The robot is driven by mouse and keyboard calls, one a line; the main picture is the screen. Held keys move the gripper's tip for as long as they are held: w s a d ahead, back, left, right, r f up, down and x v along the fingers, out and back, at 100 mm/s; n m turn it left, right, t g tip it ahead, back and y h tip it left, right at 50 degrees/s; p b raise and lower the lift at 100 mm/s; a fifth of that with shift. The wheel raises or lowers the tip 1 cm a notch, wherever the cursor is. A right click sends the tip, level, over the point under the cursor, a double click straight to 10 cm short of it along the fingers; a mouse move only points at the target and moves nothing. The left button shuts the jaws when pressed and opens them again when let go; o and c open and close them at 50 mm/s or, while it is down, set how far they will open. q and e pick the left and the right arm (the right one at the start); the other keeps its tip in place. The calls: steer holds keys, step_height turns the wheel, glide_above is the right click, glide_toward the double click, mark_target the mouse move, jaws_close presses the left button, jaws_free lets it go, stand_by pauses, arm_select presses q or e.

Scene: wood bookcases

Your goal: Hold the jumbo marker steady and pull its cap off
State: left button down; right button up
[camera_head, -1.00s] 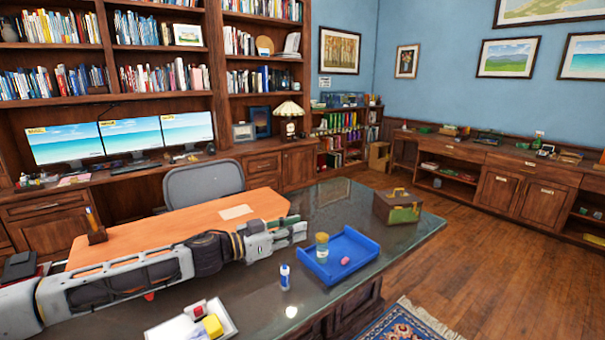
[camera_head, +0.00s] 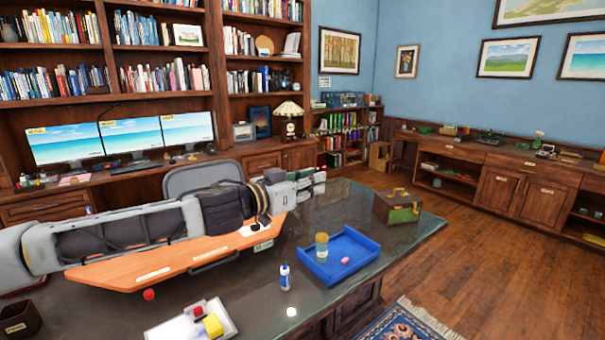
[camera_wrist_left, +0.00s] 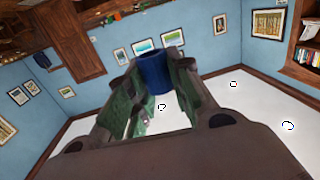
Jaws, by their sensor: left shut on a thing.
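My left gripper (camera_head: 314,180) is raised above the back of the green-topped desk, with its fingers pointing right. In the left wrist view, my left gripper (camera_wrist_left: 155,95) has green-padded fingers shut on a blue cylindrical piece (camera_wrist_left: 154,68) at the tips. It appears to be part of the jumbo marker, but I cannot tell whether it is the cap or the body. The piece is not clear in the head view. My right gripper is not in view.
On the desk are a blue tray (camera_head: 369,261) with a jar (camera_head: 322,246) and a pink item (camera_head: 345,261), a white-and-blue bottle (camera_head: 285,277), a white tray (camera_head: 178,331) with a yellow block (camera_head: 212,325), and a brown box (camera_head: 397,206). A chair (camera_head: 203,176) stands behind.

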arm_select(q)
steer(key=s+a+r+n+t+y, duration=0.1)
steer(key=a+r+n+t+y, duration=0.4)
steer(key=r, duration=0.3)
steer(key=w+a+f+n+y, duration=0.25)
steer(key=a+f+y, duration=0.35)
steer(key=a+f, duration=1.1)
steer(key=s+f, duration=0.3)
steer(key=f, duration=0.6)
steer(key=s+a+f+n+y, duration=0.1)
steer(key=s+f, duration=0.2)
steer(key=f, duration=0.6)
steer(key=s+f+n, duration=0.1)
steer(key=s+f, duration=0.2)
steer(key=f, duration=0.6)
steer(key=shift+s+a+f+t+y, duration=0.25)
steer(key=shift+a+f+t+y, duration=0.05)
steer(key=shift+f+y, duration=0.1)
